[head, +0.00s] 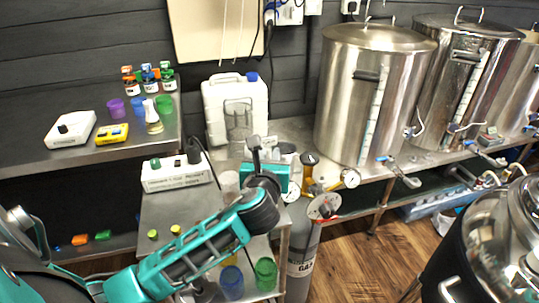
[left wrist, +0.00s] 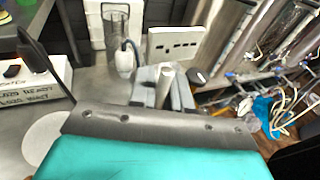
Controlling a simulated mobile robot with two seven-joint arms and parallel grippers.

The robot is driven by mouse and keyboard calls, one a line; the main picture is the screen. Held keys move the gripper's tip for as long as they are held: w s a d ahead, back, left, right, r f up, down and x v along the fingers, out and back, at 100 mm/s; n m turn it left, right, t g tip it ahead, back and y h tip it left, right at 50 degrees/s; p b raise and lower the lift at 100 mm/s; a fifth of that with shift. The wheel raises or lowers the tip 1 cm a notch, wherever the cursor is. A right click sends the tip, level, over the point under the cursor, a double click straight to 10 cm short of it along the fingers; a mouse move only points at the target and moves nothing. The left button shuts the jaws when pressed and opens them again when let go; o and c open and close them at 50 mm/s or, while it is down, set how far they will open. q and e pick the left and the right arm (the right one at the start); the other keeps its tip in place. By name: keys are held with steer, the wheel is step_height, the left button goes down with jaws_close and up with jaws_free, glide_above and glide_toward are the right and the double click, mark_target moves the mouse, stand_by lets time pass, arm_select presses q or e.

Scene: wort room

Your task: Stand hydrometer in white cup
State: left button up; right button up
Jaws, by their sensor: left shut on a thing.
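My left gripper (head: 258,152) is over the narrow metal bench, near its right side, pointing away from me. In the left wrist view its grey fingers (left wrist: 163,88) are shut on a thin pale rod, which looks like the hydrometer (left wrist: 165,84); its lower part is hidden. A whitish cup (head: 229,184), likely the white cup, stands on the bench just left of the gripper, partly behind my arm. A pale round shape (left wrist: 42,140) at the left of the wrist view may be this cup; I cannot tell. My right gripper is not in view.
A labelled meter box (head: 178,174) stands left of the gripper. A clear cylinder (head: 238,120) stands before a white jerrycan (head: 222,97). A gas cylinder (head: 301,250) and gauges flank the right edge.

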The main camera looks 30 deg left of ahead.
arm_select(q)
steer(key=o, duration=0.8)
steer(key=p+v, duration=0.1)
steer(key=v, duration=1.2)
stand_by(0.7)
